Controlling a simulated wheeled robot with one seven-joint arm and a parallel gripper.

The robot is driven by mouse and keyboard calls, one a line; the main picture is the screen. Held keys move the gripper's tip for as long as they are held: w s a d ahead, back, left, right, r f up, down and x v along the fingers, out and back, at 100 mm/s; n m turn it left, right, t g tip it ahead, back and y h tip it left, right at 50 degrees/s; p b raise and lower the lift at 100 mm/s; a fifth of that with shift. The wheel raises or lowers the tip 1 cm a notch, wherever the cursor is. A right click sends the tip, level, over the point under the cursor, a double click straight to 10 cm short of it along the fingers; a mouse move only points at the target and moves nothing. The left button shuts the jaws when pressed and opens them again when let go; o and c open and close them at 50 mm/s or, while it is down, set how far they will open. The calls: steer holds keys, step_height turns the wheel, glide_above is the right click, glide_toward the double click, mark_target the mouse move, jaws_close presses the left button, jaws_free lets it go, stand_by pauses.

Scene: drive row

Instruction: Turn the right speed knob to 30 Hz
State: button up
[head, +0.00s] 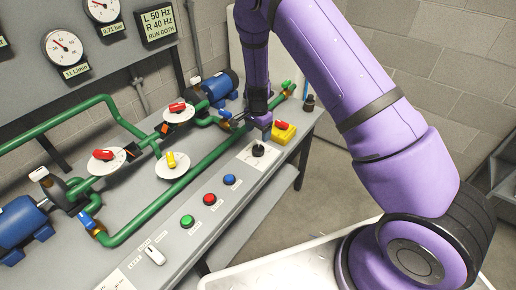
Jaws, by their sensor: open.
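The right speed knob (258,150) is a small black knob on the pale strip along the bench's front, near its right end. My gripper (262,123) points down just behind this knob, apart from it in the picture. Its purple fingertips are small and partly overlapped, and nothing shows between them; it is open. How high it is above the bench is hard to tell. The left speed knob (154,255) is white and sits at the near left end of the strip. The wall sign (158,22) reads L 50 Hz, R 40 Hz, RUN BOTH.
Green (187,221), red (210,199) and blue (229,180) buttons sit between the knobs. Green pipes (170,195) with valves, blue pumps (22,228) and gauges (63,47) lie behind.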

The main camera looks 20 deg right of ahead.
mark_target(258, 148)
step_height(258, 148, down, 9)
steer(key=shift+f, duration=0.1)
stand_by(0.3)
steer(key=c, duration=0.9)
